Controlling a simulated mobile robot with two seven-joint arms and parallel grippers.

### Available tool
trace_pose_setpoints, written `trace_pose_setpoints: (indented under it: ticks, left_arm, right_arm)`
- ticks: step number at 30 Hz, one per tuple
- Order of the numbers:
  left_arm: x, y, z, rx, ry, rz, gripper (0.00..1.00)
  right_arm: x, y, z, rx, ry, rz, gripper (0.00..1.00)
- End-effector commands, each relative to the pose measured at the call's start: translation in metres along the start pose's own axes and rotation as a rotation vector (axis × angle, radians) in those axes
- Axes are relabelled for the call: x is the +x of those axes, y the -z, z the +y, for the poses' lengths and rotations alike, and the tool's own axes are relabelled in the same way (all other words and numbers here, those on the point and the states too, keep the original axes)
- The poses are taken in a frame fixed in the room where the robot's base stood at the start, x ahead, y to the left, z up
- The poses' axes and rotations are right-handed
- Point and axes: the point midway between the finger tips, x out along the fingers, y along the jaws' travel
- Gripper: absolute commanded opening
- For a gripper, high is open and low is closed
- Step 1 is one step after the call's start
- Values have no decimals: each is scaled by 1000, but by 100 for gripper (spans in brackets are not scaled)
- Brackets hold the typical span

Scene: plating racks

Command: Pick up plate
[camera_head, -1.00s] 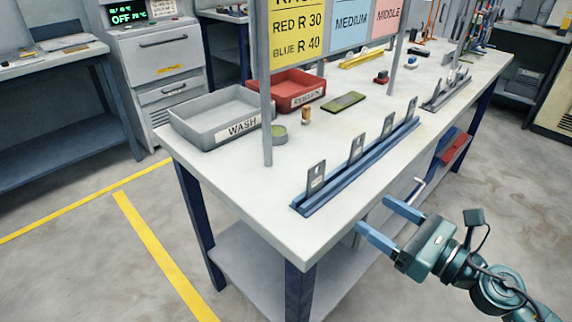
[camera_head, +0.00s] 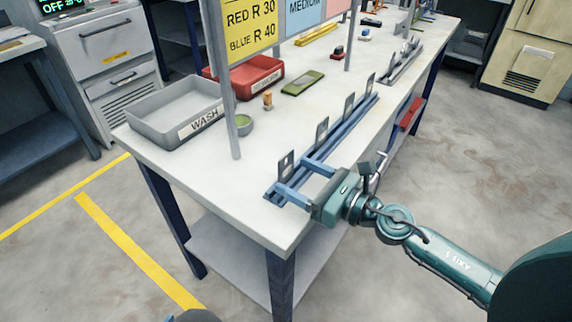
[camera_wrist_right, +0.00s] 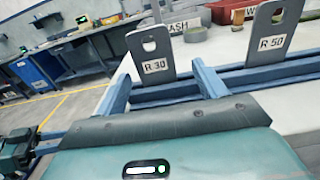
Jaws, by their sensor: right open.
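Several grey plates with a hole near the top stand upright in a blue rack (camera_head: 330,143) along the table's front edge. The nearest plate (camera_head: 285,162) is labelled R 30 in the right wrist view (camera_wrist_right: 151,46). A neighbouring plate labelled R 50 (camera_wrist_right: 274,28) stands to its right there. My right gripper (camera_head: 289,173) is open at the near end of the rack. In the wrist view its two blue fingers (camera_wrist_right: 161,72) lie either side of the R 30 plate's lower part, apart from it and not closed.
A grey WASH tray (camera_head: 143,127) and a red tray (camera_head: 262,67) stand at the back left. A post (camera_head: 231,125) carries a sign board (camera_head: 250,30). A green dish (camera_head: 243,126), a small orange-topped item (camera_head: 268,99) and a green block (camera_head: 303,82) lie behind the rack.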

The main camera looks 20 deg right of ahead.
Motion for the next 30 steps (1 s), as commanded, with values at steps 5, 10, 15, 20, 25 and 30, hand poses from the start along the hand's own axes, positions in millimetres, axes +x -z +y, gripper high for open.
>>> trace_pose_setpoints:
  ticks: [5, 10, 15, 20, 25, 30]
  left_arm:
    - [-11, 18, -1, 33, 9, -5, 36]
    - [-12, 19, -2, 61, 14, -13, 36]
    - [-11, 11, -4, 64, 15, -29, 36]
    - [-10, 11, -4, 64, 15, -28, 36]
    - [-11, 13, -4, 63, 16, -25, 36]
    - [-10, 15, -4, 57, 17, -20, 36]
  right_arm:
    - [23, -15, 4, 1, 0, -4, 71]
    - [45, -11, 4, 2, 1, -2, 71]
    - [51, -9, 5, -1, 0, -1, 71]
    - [50, -9, 5, 0, 0, 0, 69]
    - [50, -9, 5, 0, 0, 0, 55]
    - [50, -9, 5, 0, 0, 0, 41]
